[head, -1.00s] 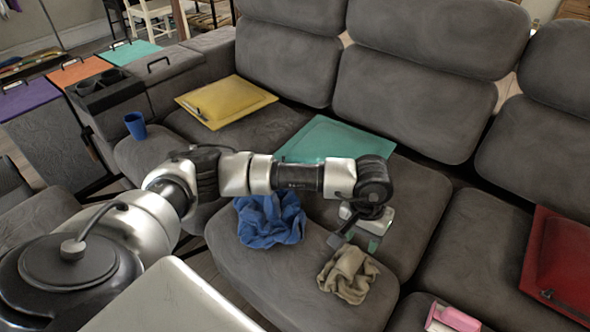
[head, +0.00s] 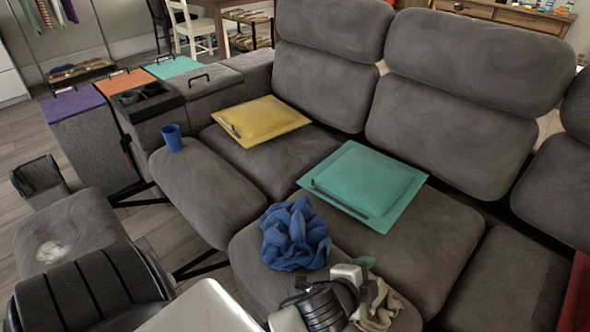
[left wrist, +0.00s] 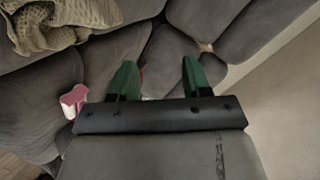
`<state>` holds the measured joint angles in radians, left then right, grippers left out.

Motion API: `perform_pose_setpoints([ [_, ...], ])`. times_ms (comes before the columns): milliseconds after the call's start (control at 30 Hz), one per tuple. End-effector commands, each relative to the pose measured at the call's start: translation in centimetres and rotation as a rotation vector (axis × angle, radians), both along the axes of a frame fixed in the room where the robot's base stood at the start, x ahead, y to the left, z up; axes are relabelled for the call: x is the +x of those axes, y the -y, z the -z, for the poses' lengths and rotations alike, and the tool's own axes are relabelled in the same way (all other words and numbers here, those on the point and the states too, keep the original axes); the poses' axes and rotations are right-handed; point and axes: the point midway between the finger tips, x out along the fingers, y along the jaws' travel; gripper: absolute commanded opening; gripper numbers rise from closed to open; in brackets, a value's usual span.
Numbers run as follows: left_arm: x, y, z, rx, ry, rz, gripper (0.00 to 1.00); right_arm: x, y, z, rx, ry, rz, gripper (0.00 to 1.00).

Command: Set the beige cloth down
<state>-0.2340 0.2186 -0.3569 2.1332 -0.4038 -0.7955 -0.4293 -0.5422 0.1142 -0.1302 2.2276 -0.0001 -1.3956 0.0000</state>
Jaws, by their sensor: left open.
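The beige cloth (head: 382,310) lies crumpled on the front of the grey sofa seat, partly hidden behind my left gripper and wrist in the head view. It also shows at the upper left of the left wrist view (left wrist: 60,24), apart from the fingers. My left gripper (head: 366,272) is beside the cloth in the head view. Its two green fingers (left wrist: 158,78) are spread with nothing between them. My right gripper is not in view.
A crumpled blue cloth (head: 294,234) lies left of the gripper. A pink object (left wrist: 73,100) shows in the left wrist view.

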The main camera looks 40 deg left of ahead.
Motion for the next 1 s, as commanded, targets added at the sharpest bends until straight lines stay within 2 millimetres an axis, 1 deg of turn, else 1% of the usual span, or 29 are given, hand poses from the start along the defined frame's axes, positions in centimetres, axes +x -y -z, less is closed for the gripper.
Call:
perform_pose_setpoints([
  [33,-2.7,-1.3,2.9,-0.122,-0.163,-0.112,0.48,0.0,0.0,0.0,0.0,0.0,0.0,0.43],
  [67,-4.3,-2.1,4.3,-0.192,-0.253,-0.181,0.48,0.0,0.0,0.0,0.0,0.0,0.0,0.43],
  [100,-6.5,-2.8,6.1,-0.274,-0.368,-0.269,0.48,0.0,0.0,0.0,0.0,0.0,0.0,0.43],
  [133,-8.1,-3.2,7.1,-0.325,-0.445,-0.33,0.48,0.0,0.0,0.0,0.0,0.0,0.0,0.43],
  [200,-11.5,-3.8,8.9,-0.426,-0.598,-0.455,0.48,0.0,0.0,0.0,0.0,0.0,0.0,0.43],
  [300,-15.0,-4.3,10.3,-0.511,-0.745,-0.579,0.48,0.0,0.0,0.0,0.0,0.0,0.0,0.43],
  [333,-15.7,-4.3,10.5,-0.527,-0.773,-0.603,0.48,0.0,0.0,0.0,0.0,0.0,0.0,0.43],
  [400,-16.7,-4.3,10.8,-0.549,-0.817,-0.641,0.48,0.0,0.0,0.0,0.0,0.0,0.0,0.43],
  [467,-17.1,-4.4,10.9,-0.557,-0.831,-0.654,0.48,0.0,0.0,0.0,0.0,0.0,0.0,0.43],
  [1000,-17.0,-4.3,10.9,-0.555,-0.83,-0.653,0.48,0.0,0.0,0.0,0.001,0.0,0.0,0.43],
])
